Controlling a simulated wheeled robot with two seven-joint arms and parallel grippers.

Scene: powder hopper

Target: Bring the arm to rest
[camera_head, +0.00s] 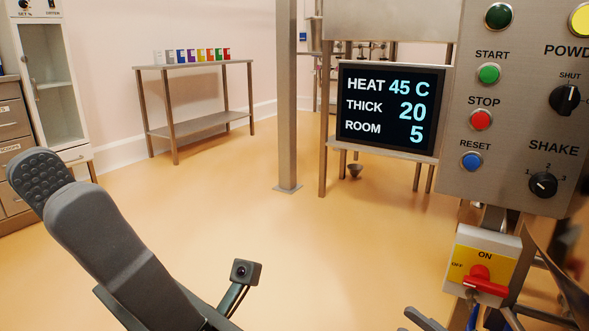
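My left gripper (55,192) reaches up from the bottom left, over the floor. Its two grey fingers overlap in this view. The dimpled inner pad of the far finger shows past the near finger's tip, so they stand apart with nothing seen between them. A small camera on a bracket (245,271) sits beside it. At the lower right edge, grey parts (425,318) under the red rotary switch (482,279) may belong to my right gripper. They are cut off, and I cannot tell their state.
The control panel (475,150) and display (391,108), reading HEAT 45 C, THICK 20, ROOM 5, fill the right. A steel table (195,68) with several coloured items stands by the back wall. A cabinet (50,80) stands at left. The middle floor (240,215) is clear.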

